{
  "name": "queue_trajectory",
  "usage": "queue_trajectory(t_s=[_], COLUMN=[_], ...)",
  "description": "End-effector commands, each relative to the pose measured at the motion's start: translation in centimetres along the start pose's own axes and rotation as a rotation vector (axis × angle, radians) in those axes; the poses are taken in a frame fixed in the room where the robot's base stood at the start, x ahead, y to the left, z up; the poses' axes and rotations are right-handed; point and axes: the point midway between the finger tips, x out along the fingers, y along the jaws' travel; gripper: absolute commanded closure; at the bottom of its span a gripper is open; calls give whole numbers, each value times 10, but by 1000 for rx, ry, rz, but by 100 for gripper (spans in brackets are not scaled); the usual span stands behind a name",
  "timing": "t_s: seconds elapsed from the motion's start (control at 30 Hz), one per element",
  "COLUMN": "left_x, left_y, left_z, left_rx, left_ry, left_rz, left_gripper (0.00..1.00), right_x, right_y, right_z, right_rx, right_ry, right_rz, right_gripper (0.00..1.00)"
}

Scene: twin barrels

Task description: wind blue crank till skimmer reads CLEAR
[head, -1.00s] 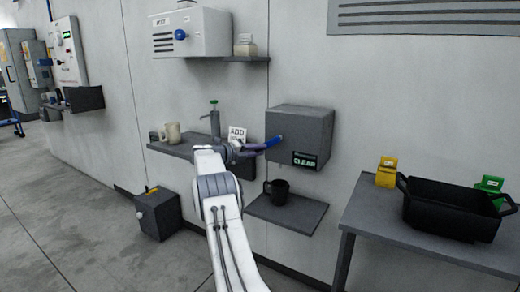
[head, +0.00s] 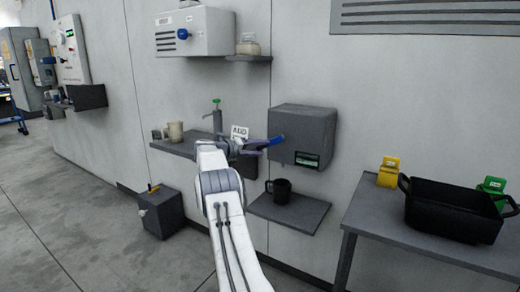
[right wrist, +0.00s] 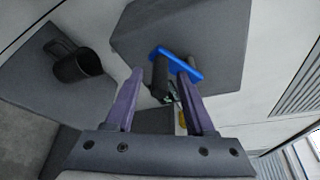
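The blue crank (head: 277,140) is on the front of a grey wall box, the skimmer (head: 315,125). The skimmer's dark display (head: 307,160) shows small green marks too blurred to read. My right gripper (head: 262,146) is at the crank. In the right wrist view, the purple fingers of my right gripper (right wrist: 161,85) stand apart on either side of the crank's dark handle (right wrist: 160,75). A gap shows between the left finger and the handle. The blue crank arm (right wrist: 178,64) lies just beyond the tips. My left gripper is out of view.
A black mug (head: 280,191) stands on a shelf (head: 290,214) below the skimmer. Another shelf (head: 185,149) with a beige mug (head: 175,131) is left of it. A black bin (head: 452,210) stands on the right table (head: 372,215).

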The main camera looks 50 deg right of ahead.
Motion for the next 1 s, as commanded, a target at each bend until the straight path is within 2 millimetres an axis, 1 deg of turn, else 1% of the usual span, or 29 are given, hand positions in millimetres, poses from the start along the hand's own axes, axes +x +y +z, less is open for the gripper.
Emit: queue_trajectory(t_s=[0.17, 0.27, 0.37, 0.6, 0.7, 0.8, 1.0], left_x=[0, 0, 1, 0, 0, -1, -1], left_y=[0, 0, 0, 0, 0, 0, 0], left_z=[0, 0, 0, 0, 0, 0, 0], left_rx=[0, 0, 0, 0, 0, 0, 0], left_ry=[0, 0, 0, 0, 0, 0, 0], left_rz=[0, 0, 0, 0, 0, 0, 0], left_gripper=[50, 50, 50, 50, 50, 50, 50], right_x=[0, -6, -19, -68, -84, -96, -105], right_y=[0, 0, 0, 0, 0, 0, 0], right_z=[0, 0, 1, 1, 1, 1, 0], right_rx=[0, -1, -2, -1, -1, -1, 0], right_ry=[1, 0, -2, -2, -2, -1, 0], right_rz=[0, 0, 2, 2, 1, 0, 0], right_gripper=[45, 45, 45, 45, 45, 45, 45])
